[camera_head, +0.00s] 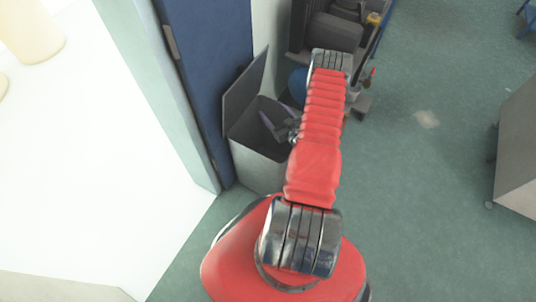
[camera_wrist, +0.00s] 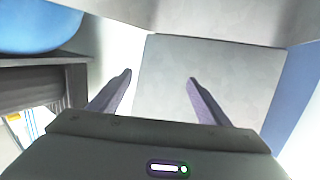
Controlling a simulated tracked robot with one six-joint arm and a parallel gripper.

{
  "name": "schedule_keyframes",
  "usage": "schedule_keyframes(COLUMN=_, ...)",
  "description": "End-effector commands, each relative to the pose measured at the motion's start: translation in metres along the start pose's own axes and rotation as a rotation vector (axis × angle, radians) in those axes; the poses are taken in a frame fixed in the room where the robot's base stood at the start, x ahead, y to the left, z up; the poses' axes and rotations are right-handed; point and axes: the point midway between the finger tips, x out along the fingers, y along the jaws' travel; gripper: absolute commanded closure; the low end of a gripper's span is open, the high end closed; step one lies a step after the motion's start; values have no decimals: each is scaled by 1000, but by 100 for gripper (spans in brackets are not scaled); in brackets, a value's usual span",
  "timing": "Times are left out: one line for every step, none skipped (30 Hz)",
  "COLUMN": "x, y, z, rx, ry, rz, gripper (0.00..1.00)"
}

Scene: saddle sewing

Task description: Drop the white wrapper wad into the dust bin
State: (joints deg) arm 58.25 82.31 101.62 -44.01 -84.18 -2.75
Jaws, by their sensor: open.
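The dust bin (camera_head: 258,165) is a grey box beside the blue door, with its lid (camera_head: 245,95) tilted up open. My gripper (camera_head: 272,111) is over the bin's dark opening, its two purple fingers spread apart. In the wrist view my gripper (camera_wrist: 160,76) is open with nothing between the fingertips. A flat grey panel (camera_wrist: 205,60) fills the view beyond them; it looks like the raised lid, but I cannot be sure. The white wrapper wad is not visible in either view. The inside of the bin is mostly dark and partly hidden by my gripper.
A blue door (camera_head: 210,60) stands left of the bin, and a white surface (camera_head: 80,170) fills the left. A dark rack with equipment (camera_head: 335,32) stands behind my arm. A grey cabinet (camera_head: 518,150) is at the right. The green floor (camera_head: 430,220) between is clear.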

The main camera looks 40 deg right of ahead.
Motion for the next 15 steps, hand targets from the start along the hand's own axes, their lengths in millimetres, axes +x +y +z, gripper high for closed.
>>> schedule_keyframes(x=-3, y=0, z=0, rx=1, ry=-1, rz=1, gripper=30)
schedule_keyframes(x=-5, y=0, z=0, rx=1, ry=-1, rz=1, gripper=30)
schedule_keyframes(x=-8, y=1, z=0, rx=1, ry=0, rz=1, gripper=30)
schedule_keyframes(x=-11, y=1, z=0, rx=1, ry=0, rz=1, gripper=30)
schedule_keyframes(x=-15, y=1, z=0, rx=1, ry=0, rz=2, gripper=30)
schedule_keyframes(x=-21, y=1, z=0, rx=1, ry=-1, rz=3, gripper=30)
schedule_keyframes(x=-25, y=1, z=0, rx=1, ry=-1, rz=3, gripper=30)
schedule_keyframes(x=-30, y=1, z=0, rx=2, ry=-1, rz=3, gripper=30)
schedule_keyframes(x=-37, y=2, z=1, rx=3, ry=-2, rz=3, gripper=30)
schedule_keyframes(x=-42, y=2, z=1, rx=2, ry=-1, rz=4, gripper=30)
schedule_keyframes(x=-47, y=2, z=0, rx=2, ry=-1, rz=4, gripper=30)
schedule_keyframes(x=-54, y=1, z=1, rx=3, ry=-1, rz=4, gripper=30)
schedule_keyframes(x=-59, y=1, z=1, rx=3, ry=-1, rz=4, gripper=30)
schedule_keyframes(x=-64, y=2, z=1, rx=2, ry=-2, rz=4, gripper=30)
schedule_keyframes(x=-70, y=1, z=1, rx=2, ry=-2, rz=3, gripper=30)
